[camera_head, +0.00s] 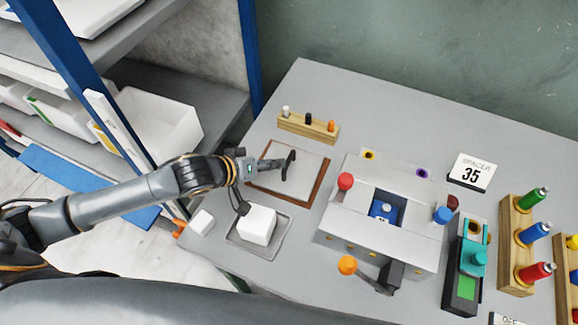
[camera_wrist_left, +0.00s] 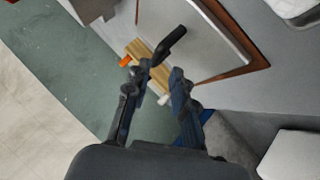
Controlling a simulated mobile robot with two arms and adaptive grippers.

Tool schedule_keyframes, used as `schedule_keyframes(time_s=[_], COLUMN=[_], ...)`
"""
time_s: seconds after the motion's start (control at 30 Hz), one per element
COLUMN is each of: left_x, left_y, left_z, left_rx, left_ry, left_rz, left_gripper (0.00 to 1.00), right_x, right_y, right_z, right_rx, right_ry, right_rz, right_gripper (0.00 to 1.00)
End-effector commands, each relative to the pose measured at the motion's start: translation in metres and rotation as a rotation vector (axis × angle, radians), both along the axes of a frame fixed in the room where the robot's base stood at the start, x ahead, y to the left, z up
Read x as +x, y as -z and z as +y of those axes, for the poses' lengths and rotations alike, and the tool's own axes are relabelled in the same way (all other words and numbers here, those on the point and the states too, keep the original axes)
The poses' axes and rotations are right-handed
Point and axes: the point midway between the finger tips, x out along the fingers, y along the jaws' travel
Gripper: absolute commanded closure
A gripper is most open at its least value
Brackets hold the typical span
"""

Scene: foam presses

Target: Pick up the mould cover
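The mould cover (camera_head: 308,163) is a flat light grey plate with a black bar handle (camera_head: 289,166), lying in a reddish-brown frame (camera_head: 319,190) on the grey table. In the left wrist view the cover (camera_wrist_left: 215,40) is at the upper right, with its handle (camera_wrist_left: 172,44) standing out toward the fingers. My left gripper (camera_head: 275,163) is over the cover, close to the handle. Its fingers (camera_wrist_left: 162,74) are apart with nothing clearly held between them; the handle's end appears near one fingertip. Whether they touch cannot be told. My right gripper is in neither view.
A white block (camera_head: 258,224) sits on a small tray (camera_head: 240,243) in front of the cover. A wooden peg rack (camera_head: 300,126) stands behind it. The grey press (camera_head: 345,228) with coloured knobs stands to the right. Shelves with white bins (camera_head: 160,125) are at left.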

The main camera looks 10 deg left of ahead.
Motion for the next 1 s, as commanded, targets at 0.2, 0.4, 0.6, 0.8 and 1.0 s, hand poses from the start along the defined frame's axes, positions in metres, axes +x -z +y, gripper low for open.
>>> schedule_keyframes(time_s=[0.2,0.4,0.6,0.8,1.0], left_x=[0.010,0.025,0.040,0.044,0.043], left_y=[0.009,0.016,0.032,0.037,0.037], left_z=[-0.008,-0.020,-0.032,-0.035,-0.035], left_rx=[0.001,0.001,0.000,0.001,0.001], left_ry=[0.001,0.001,0.000,0.001,0.001], left_rz=[0.000,0.000,0.000,-0.001,0.000], left_gripper=[0.75,0.75,0.75,0.75,0.86], right_x=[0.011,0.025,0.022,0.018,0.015], right_y=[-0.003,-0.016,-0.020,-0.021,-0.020], right_z=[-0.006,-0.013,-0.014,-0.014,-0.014], right_rx=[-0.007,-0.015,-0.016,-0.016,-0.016], right_ry=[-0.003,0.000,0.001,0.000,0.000], right_rz=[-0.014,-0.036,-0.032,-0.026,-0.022], right_gripper=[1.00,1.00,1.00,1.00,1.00])
